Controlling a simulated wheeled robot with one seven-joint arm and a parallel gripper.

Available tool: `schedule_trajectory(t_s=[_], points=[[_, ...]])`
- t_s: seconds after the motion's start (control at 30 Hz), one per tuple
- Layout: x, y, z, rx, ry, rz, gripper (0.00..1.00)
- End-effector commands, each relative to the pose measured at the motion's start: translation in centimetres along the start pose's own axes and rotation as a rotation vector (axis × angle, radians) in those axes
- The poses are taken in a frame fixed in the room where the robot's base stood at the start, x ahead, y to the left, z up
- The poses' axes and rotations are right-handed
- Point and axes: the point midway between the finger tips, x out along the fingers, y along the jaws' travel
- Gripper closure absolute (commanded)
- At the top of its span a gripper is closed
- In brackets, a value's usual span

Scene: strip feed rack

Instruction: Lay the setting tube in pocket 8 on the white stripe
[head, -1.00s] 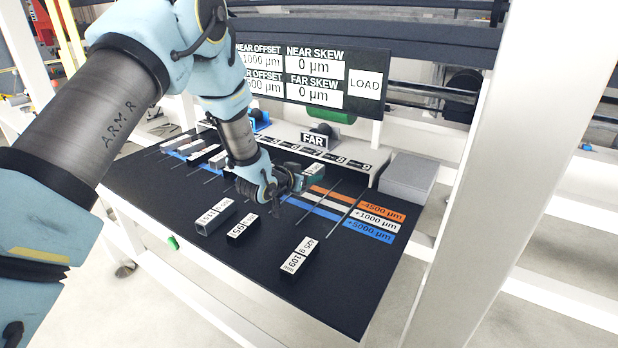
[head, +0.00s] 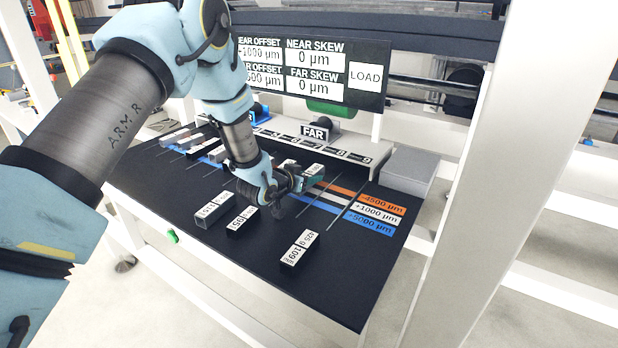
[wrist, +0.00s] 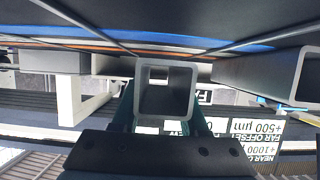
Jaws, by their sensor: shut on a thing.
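My gripper (head: 300,184) is over the middle of the dark rack. It is shut on a hollow square grey tube (wrist: 168,116), seen end-on between the fingers in the wrist view. In the head view the gripper mostly hides this tube; a white-labelled top (head: 313,170) shows beside the teal finger. The white stripe (head: 376,214) runs across the rack between the orange stripe (head: 387,204) and the blue stripe (head: 368,224). Small pocket numbers stand on the far rail (head: 345,152); which pocket the tube is over, and whether it touches the rack, I cannot tell.
Three labelled tubes lie at the front: a left one (head: 214,210), a middle one (head: 242,220) and one further right (head: 300,248). More tubes (head: 190,141) lie in the left pockets. Thin rods (head: 347,208) divide the pockets. A grey box (head: 409,172) stands at right.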

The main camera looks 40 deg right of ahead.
Motion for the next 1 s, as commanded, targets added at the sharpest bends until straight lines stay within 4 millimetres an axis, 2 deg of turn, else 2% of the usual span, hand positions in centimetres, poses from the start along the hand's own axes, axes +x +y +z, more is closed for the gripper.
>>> schedule_trajectory(t_s=[0.03, 0.3, 0.57, 0.77, 0.83, 1.0], points=[[0.0, 0.0, -0.1, 0.000, 0.000, 0.000, 0.54], [0.0, 0.0, -0.1, 0.000, 0.000, 0.000, 0.26], [-0.1, 0.0, -0.2, 0.000, 0.000, 0.000, 0.26], [-0.7, 0.0, -1.8, 0.000, 0.000, 0.000, 0.26], [-2.0, -0.1, -0.9, -0.002, -0.001, -0.002, 0.26], [-6.0, -0.1, -0.9, -0.001, 0.001, -0.001, 0.26]])
